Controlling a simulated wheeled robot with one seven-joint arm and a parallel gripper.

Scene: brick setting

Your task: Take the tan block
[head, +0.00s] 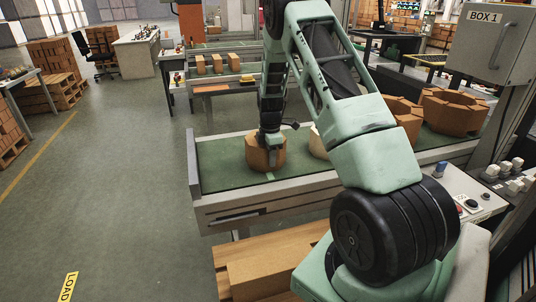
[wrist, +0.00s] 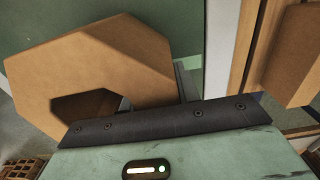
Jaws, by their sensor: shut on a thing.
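The tan block (head: 265,156) is a many-sided ring with a hole in its middle. It is on the green top of the conveyor table (head: 215,150), near the left end. My gripper (head: 271,141) points down at it and is shut on its wall. In the wrist view the tan block (wrist: 110,55) fills the left side, with its dark hole partly hidden by my gripper's body. The fingers (wrist: 184,84) are mostly hidden at the block's edge. I cannot tell whether the block's base touches the green top.
A pale block (head: 318,145) stands just right of the tan one, partly behind my arm. Larger brown ring blocks (head: 453,111) are farther right. A grey BOX 1 cabinet (head: 492,43) stands at the right.

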